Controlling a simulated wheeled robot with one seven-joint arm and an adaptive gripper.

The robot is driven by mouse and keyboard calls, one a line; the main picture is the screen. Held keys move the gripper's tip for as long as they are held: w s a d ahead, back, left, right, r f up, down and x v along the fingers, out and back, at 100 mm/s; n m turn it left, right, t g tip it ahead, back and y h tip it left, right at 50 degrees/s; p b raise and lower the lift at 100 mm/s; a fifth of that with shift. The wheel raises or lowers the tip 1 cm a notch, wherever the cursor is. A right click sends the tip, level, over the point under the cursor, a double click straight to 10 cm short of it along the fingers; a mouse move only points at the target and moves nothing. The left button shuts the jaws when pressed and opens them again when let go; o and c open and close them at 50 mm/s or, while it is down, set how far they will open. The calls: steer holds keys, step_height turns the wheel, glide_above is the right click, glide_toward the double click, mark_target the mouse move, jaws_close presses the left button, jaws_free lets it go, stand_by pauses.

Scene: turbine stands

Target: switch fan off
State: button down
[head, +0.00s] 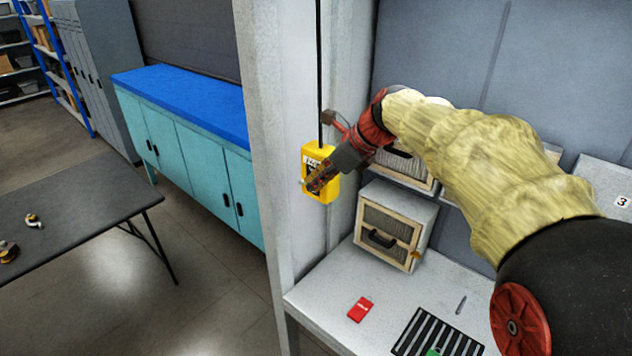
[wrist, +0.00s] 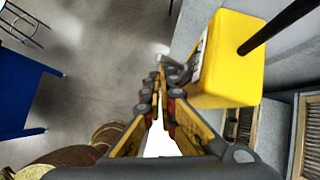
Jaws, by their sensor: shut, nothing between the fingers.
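A yellow switch box (head: 318,165) hangs on a black cable at the edge of the grey wall panel in the head view. It also shows in the wrist view (wrist: 228,58), with its cable leaving the top. My gripper (head: 311,186) is shut and empty, with its tips in front of the box's face. In the wrist view my gripper (wrist: 168,68) lies just left of the box, close to its labelled side. I cannot tell whether the tips touch it. The switch itself is hidden or too small to make out. No fan can be made out.
Wooden-framed filter boxes (head: 392,228) stand on the grey bench (head: 320,296) right of the yellow box. A red packet (head: 360,309) and a black slotted tray (head: 410,338) lie on the bench. A dark table (head: 80,205) and teal cabinets (head: 190,155) are at left, with open floor between.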

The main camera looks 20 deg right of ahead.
steer(key=shift+s+a+f+n+t+h+b, duration=0.2)
steer(key=shift+f+n+t+h+b, duration=0.15)
steer(key=shift+h, duration=0.25)
steer(key=shift+s+a+f+n+t+h+b, duration=0.1)
steer(key=shift+a+f+n+t+h+b, duration=0.15)
steer(key=shift+f+t+h+b, duration=0.25)
steer(key=shift+s+a+f+n+t+h+b, duration=0.1)
steer(key=shift+f+n+t+h+b, duration=0.2)
steer(key=shift+h, duration=0.4)
steer(key=shift+f, duration=0.1)
steer(key=shift+w, duration=0.1)
steer(key=shift+r+p, duration=0.7)
steer(key=shift+r, duration=0.15)
